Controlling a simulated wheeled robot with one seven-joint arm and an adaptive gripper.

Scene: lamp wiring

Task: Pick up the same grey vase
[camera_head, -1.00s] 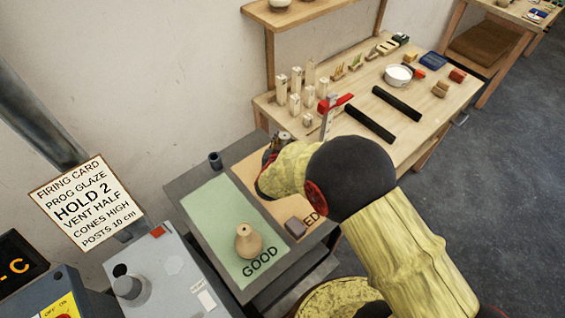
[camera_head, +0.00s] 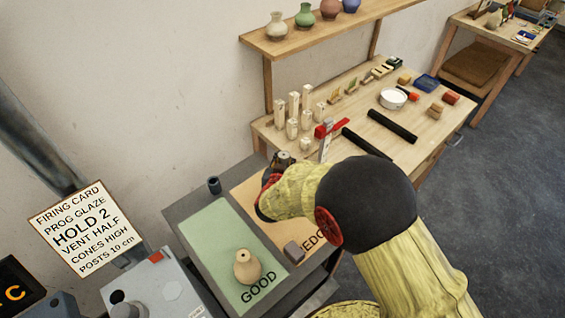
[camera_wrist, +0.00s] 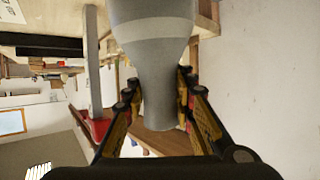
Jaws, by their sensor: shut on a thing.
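The grey vase (camera_wrist: 152,45) fills the top middle of the wrist view, with a paler band around its body. My gripper (camera_wrist: 157,82) is shut on its narrow neck, one finger on each side. In the head view my gripper (camera_head: 280,163) is mostly hidden behind my arm, above the tan "REDO" side of the board. The held vase cannot be made out clearly there.
A tan vase (camera_head: 247,267) stands on the green "GOOD" mat (camera_head: 213,232). A small dark cup (camera_head: 214,185) and a grey-brown block (camera_head: 293,252) are nearby. Several vases stand on the wooden shelf (camera_head: 335,25). The workbench (camera_head: 375,145) holds wooden posts and black bars.

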